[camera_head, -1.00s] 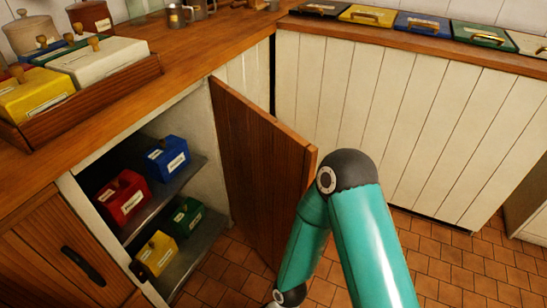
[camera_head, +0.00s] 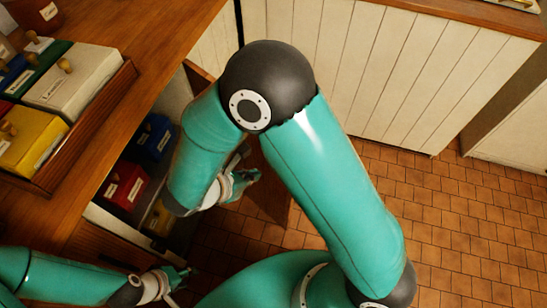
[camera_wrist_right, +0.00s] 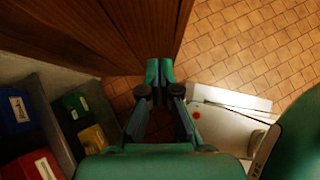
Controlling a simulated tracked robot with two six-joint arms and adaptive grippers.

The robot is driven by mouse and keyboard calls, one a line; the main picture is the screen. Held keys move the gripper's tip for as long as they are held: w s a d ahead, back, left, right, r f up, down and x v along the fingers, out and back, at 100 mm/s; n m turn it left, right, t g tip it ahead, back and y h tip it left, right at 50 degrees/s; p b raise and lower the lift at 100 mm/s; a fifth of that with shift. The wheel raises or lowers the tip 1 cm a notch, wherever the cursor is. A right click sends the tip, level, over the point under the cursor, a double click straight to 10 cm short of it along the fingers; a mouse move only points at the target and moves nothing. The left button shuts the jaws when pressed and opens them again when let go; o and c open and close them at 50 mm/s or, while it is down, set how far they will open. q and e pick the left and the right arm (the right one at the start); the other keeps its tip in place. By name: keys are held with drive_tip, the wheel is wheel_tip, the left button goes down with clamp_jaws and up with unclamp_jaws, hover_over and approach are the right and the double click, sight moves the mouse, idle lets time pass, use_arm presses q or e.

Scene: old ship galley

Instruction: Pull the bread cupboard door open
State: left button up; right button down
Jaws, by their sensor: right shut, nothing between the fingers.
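The brown wooden cupboard door (camera_head: 275,203) stands open, swung out from the cupboard; my right arm hides much of it in the head view. Its dark planks fill the upper left of the right wrist view (camera_wrist_right: 110,30). My right gripper (camera_head: 248,178) is shut and empty, in front of the open cupboard; in the wrist view its fingertips (camera_wrist_right: 158,70) are close to the door's lower edge in the picture. I cannot tell whether they touch it. My left gripper (camera_head: 182,276) is low at the left, small; its jaw state is unclear.
The open cupboard holds a red bin (camera_head: 124,184), a blue bin (camera_head: 153,138), a green bin (camera_wrist_right: 72,105) and a yellow bin (camera_wrist_right: 94,138) on shelves. A wooden tray (camera_head: 100,115) of lidded boxes stands on the counter (camera_head: 150,60). Tiled floor (camera_head: 450,220) is clear at right.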

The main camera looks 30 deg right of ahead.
use_arm(q)
drive_tip(key=shift+r+p, duration=0.35)
use_arm(e)
drive_tip(key=w+d+f, duration=0.2)
drive_tip(key=d+f, duration=0.3)
drive_tip(key=d, duration=0.3)
drive_tip(key=shift+w+d, duration=0.2)
drive_tip(key=shift+d, duration=0.1)
